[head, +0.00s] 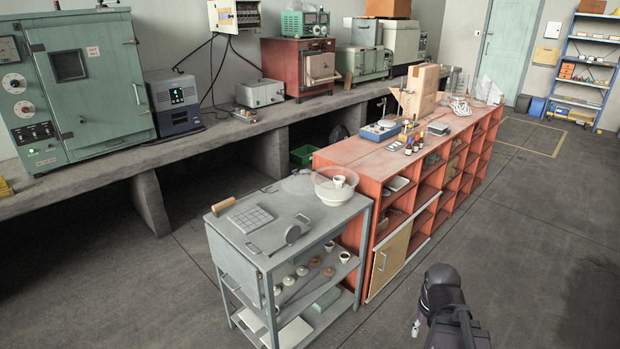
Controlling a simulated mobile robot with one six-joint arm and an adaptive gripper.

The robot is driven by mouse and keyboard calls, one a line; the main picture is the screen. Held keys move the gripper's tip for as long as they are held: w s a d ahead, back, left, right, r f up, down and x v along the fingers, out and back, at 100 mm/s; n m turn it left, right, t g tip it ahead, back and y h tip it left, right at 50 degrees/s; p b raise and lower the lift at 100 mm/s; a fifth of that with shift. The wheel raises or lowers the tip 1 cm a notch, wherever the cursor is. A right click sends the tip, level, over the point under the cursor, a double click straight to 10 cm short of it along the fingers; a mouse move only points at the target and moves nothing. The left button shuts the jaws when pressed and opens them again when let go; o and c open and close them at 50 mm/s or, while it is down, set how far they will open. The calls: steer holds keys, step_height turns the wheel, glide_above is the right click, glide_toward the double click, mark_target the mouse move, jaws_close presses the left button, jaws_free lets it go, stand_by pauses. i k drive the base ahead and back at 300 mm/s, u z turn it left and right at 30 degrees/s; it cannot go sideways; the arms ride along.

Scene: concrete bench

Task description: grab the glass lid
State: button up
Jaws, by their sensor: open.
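My gripper (440,324) is at the bottom edge of the head view, over the floor to the right of the cart. It is dark, partly cut off, open and empty, and well apart from the lid.
Floor (520,250) at right is clear.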

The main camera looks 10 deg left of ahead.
mark_target(300, 184)
steer(key=z, duration=0.05)
steer(key=i, duration=0.75)
steer(key=u, duration=0.55)
steer(key=i, duration=0.7)
steer(key=u, duration=1.35)
steer(key=k, duration=0.9)
steer(key=u, duration=0.05)
